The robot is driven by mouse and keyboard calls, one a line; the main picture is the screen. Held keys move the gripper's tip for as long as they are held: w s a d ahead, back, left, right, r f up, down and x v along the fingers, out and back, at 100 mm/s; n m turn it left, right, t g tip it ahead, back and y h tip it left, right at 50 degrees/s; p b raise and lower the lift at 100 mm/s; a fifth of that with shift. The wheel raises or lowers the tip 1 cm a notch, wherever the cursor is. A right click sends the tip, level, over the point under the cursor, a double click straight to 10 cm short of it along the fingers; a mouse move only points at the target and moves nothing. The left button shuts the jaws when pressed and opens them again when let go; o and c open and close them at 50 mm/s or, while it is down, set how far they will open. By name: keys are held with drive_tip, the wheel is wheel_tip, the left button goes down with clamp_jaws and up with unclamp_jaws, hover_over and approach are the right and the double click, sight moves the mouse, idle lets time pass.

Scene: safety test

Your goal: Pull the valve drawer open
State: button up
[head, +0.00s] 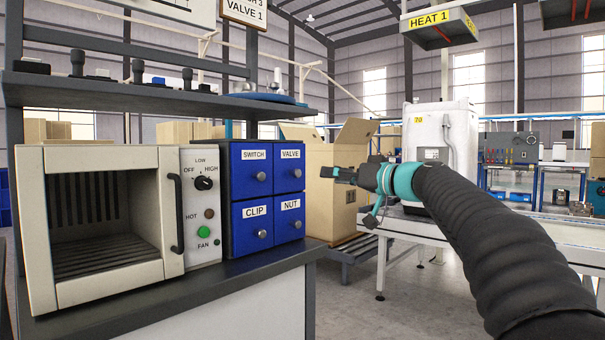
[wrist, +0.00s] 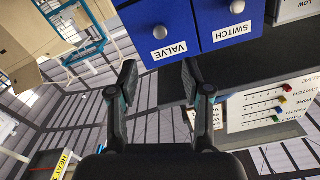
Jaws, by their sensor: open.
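The valve drawer (head: 289,168) is the upper right one in a blue cabinet of labelled drawers and looks closed, flush with its neighbours. Its round metal knob (head: 298,173) is on its front. The wrist view is upside down and shows the valve drawer (wrist: 148,17) with its knob (wrist: 161,32) beyond the fingertips. My gripper (head: 343,174) is to the right of the cabinet in the head view, apart from the knob. In the wrist view my gripper (wrist: 158,78) has its fingers spread with nothing between them.
The switch drawer (head: 251,173), clip drawer (head: 254,224) and nut drawer (head: 288,218) adjoin it. A heater oven (head: 173,270) stands left on the same bench (head: 250,272). A shelf (head: 130,97) hangs above. A cardboard box (head: 326,205) stands right of the cabinet.

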sight(299, 173)
drive_tip(key=p+x, duration=0.3)
drive_tip(key=x, duration=0.7)
drive_tip(key=shift+a, duration=0.25)
drive_tip(key=shift+x, duration=0.9)
clamp_jaws()
